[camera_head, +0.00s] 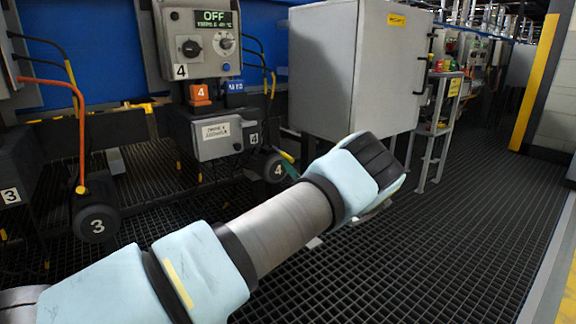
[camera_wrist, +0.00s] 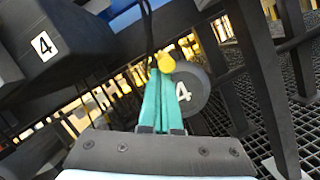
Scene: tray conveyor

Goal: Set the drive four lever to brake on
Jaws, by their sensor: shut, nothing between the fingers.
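The drive four motor is a dark round drum marked 4 (camera_head: 277,169), low below the control box marked 4. It also shows in the wrist view (camera_wrist: 190,90). Its lever has a yellow end (camera_head: 287,156), which shows in the wrist view as a yellow knob (camera_wrist: 166,62) just beyond my fingertips. My gripper (camera_wrist: 158,74) has teal fingers, shut together and empty, pointing at the knob and overlapping the drum. I cannot tell whether they touch the knob. In the head view my forearm and wrist hide most of the gripper.
A control box marked 4 (camera_head: 200,45) reads OFF, above a grey labelled box (camera_head: 217,137). A large grey cabinet (camera_head: 345,70) stands to the right. Another drum marked 3 (camera_head: 96,210) is at the left. Cables hang nearby. The grated floor (camera_head: 450,240) is clear at the right.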

